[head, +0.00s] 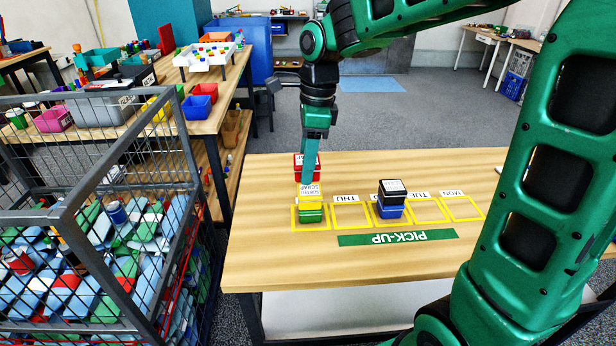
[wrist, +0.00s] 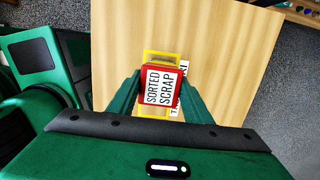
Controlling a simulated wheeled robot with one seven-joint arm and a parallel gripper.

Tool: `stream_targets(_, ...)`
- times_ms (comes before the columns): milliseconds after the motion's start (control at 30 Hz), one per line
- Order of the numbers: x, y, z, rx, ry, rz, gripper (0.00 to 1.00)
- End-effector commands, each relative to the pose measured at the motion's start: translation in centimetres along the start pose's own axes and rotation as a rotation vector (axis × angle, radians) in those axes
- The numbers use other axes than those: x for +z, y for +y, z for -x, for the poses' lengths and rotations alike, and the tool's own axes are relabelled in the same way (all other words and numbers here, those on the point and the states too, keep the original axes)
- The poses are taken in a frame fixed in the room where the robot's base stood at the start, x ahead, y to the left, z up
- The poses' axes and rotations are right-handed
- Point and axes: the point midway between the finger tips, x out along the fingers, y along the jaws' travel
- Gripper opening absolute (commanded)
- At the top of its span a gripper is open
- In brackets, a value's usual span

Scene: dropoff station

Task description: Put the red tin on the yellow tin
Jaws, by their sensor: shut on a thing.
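The red tin (head: 299,162) is between the fingers of my gripper (head: 308,172), which is shut on it. In the wrist view the red tin (wrist: 162,84) shows its white "SORTED SCRAP" label, with a finger on each side. The yellow tin (head: 310,202) sits on a green tin (head: 311,216) inside the leftmost yellow-outlined square on the table. In the head view the red tin appears just above or behind the yellow tin, whose labelled top still shows. The exact gap between them cannot be told. In the wrist view the red tin hides most of what lies below.
A black-topped tin (head: 392,188) stands on a blue tin (head: 390,211) in another square to the right. Other outlined squares are empty. A green "PICK-UP" strip (head: 398,238) lies at the front of the wooden table (head: 270,262).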

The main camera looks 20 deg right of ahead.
Motion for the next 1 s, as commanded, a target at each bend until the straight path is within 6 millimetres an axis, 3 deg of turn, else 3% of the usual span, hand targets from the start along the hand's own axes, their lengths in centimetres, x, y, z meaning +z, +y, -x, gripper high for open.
stream_targets(167,-0.8,-0.8,-0.7,0.001,0.000,0.000,0.20)
stream_targets(500,-1.2,-0.8,-4.4,0.001,0.000,0.001,0.20)
stream_targets(867,-1.3,-0.8,-4.7,0.000,0.000,0.001,0.20)
stream_targets(900,-1.3,-0.8,-4.8,0.000,0.000,0.001,0.50)
stream_targets(967,-1.3,-0.8,-4.7,0.000,0.000,0.002,0.64)
stream_targets(1000,-1.3,-0.8,-4.7,0.000,0.000,0.002,0.64)
